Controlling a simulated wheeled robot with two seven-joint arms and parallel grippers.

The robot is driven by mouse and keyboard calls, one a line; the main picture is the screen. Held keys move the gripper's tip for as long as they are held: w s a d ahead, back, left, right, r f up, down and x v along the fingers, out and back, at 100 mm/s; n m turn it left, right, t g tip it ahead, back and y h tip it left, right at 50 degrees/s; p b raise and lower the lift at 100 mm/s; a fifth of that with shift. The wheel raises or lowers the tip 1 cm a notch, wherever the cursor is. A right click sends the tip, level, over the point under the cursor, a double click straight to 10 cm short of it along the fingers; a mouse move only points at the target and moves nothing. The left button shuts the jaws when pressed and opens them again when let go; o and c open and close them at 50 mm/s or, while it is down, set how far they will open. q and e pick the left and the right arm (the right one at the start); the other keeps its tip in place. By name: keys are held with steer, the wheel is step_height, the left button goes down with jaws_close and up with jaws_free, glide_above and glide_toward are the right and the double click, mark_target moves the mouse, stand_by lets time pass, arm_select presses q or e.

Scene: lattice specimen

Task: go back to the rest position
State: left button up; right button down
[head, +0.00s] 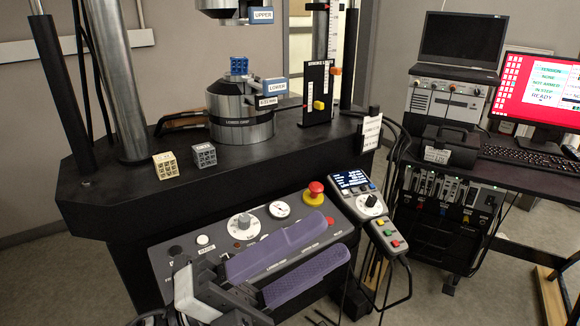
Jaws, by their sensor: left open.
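My left gripper (331,238) comes in from the bottom left with two long purple fingers. They are apart with nothing between them, in front of the control panel (222,257) and hiding part of it. A blue lattice cube (239,65) sits on the lower platen (240,88) of the testing machine, below the upper platen (233,13) with a gap between. A beige lattice cube (166,166) and a grey lattice cube (204,155) stand on the black machine table (110,190) at its front left. My right gripper is not in view.
The panel has a red mushroom button (315,191), knobs and a dial. A grey handset (365,200) hangs at its right. A cart on the right carries a laptop (462,40), a monitor (540,92) and a keyboard (530,155). Columns rise from the table.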

arm_select(q)
steer(key=w+a+f+n+t+y, duration=0.2)
steer(key=a+f+n+t+y, duration=0.25)
steer(key=f+n, duration=0.3)
steer(key=w+a+f+n+t+y+p, duration=0.1)
steer(key=w+a+f+n+t+y, duration=0.25)
steer(key=f+n+y, duration=0.45)
steer(key=w+a+f+n+t+y, duration=0.1)
steer(key=a+f+n+t+y, duration=0.25)
steer(key=f+n, duration=0.4)
steer(key=s+a+f+n+g+y, duration=0.2)
steer(key=s+a+f+n+g, duration=0.1)
steer(key=s+f, duration=0.5)
steer(key=s+a+f+n+g+y, duration=0.2)
steer(key=s+f+n+g, duration=0.3)
steer(key=s+f, duration=0.3)
step_height(320, 180, down, 4)
steer(key=shift+a+f+n+g+y+p, duration=0.2)
steer(key=shift+a+n+g+y+p, duration=0.25)
steer(key=shift+a, duration=0.4)
